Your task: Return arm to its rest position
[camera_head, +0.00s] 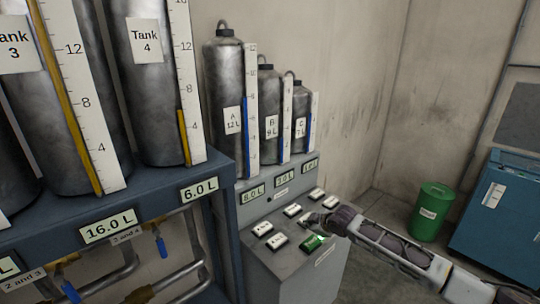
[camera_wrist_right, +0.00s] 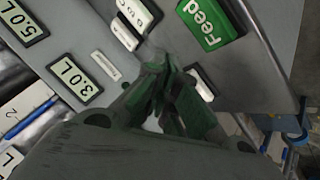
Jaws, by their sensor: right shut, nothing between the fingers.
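My right arm comes in from the lower right in the head view. Its gripper (camera_head: 314,220) is shut and empty, low over the sloped grey control panel (camera_head: 268,261) among its buttons. In the right wrist view the shut fingertips (camera_wrist_right: 168,76) lie over the panel, with the green Feed button (camera_wrist_right: 210,22) beyond them and to the right. That green button (camera_head: 312,243) also shows in the head view, just below the gripper. Whether the fingers touch a white button is unclear. My left gripper is not in view.
Several white buttons (camera_head: 263,229) cover the panel. Behind it stand cylinders A (camera_head: 225,85), B (camera_head: 267,90) and C (camera_head: 299,120). Large tanks (camera_head: 145,75) and pipes fill the left. A green bin (camera_head: 432,210) and blue cabinet (camera_head: 500,235) stand right.

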